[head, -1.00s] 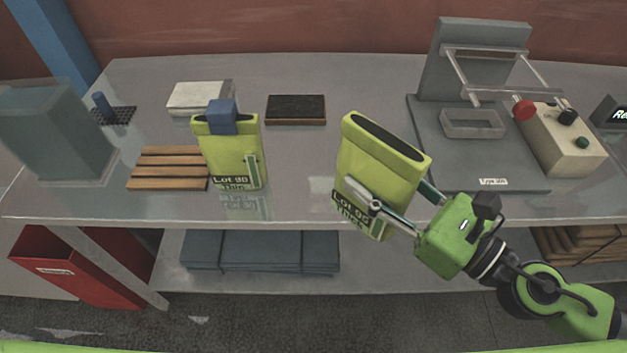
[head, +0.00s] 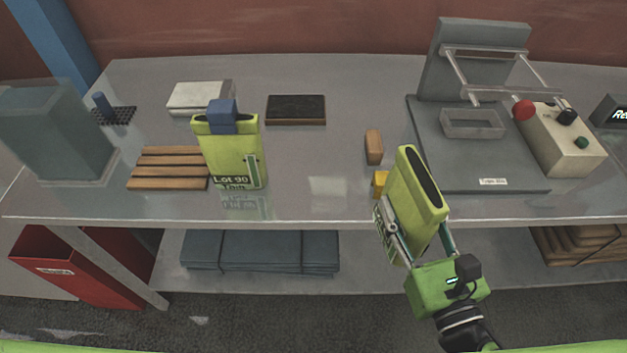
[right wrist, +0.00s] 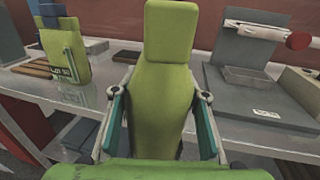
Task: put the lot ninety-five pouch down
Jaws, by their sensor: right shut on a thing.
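The lot ninety-five pouch (head: 418,200) is yellow-green with a dark slot on top. It is tilted in the head view, in front of the table's front edge, and its label is turned mostly away. My right gripper (head: 418,240) is shut on it, one finger on each side. In the right wrist view the same pouch (right wrist: 168,80) fills the middle, between the fingers. A similar pouch labelled Lot 90 (head: 233,155), with a blue block on top, stands upright on the table at left. My left gripper is not in view.
The table (head: 310,190) has free room between the Lot 90 pouch and the grey machine (head: 430,150). A brown block (head: 374,147) and a yellow block (head: 380,183) stand just behind the held pouch. A wooden slat rack (head: 165,170) and a dark pad (head: 296,109) lie farther left.

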